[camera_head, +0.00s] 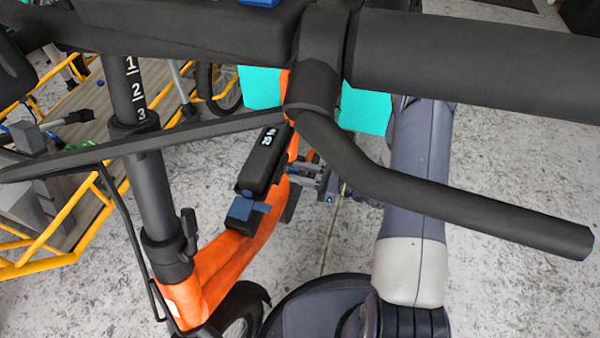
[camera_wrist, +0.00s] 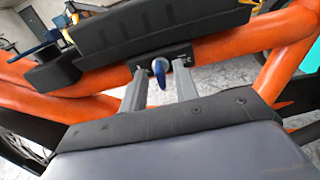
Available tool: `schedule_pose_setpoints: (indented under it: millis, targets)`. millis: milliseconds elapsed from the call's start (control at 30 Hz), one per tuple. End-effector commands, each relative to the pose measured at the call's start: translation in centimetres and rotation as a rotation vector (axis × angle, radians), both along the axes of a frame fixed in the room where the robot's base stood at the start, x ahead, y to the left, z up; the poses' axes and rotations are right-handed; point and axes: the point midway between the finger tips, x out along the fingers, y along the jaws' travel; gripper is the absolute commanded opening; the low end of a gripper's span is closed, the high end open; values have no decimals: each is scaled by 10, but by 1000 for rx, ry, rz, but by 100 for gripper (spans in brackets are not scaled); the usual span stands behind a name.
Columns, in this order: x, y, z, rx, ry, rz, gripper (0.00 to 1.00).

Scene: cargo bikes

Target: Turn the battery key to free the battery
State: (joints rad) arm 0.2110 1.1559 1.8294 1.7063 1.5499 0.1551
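The black battery (camera_head: 262,160) lies along the orange bike frame (camera_head: 243,240); its side also shows in the wrist view (camera_wrist: 150,32). Below it, in the wrist view, a blue key (camera_wrist: 159,70) stands out of a small black lock plate (camera_wrist: 182,56) on the frame. My gripper (camera_wrist: 160,82) is open, with one grey finger on each side of the key. A gap shows between the key and each finger; I see no contact. In the head view my gripper (camera_head: 302,176) is close to the battery's right side, and the key cannot be made out clearly.
A black handlebar (camera_head: 450,195) crosses above my arm. A blue latch (camera_head: 248,208) is at the battery's lower end. The black seat post (camera_head: 150,190) stands left. A yellow-framed cargo bike (camera_head: 60,225) is farther left. Bare concrete floor (camera_head: 500,270) shows at right.

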Motion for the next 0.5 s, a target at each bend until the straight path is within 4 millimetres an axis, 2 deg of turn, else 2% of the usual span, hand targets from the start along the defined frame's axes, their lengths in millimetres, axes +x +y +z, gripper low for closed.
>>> schedule_pose_setpoints:
  millis: [367, 500]
  targets:
    - [2, 4, 0, 0, 0, 0, 29]
    - [2, 4, 0, 0, 0, 0, 18]
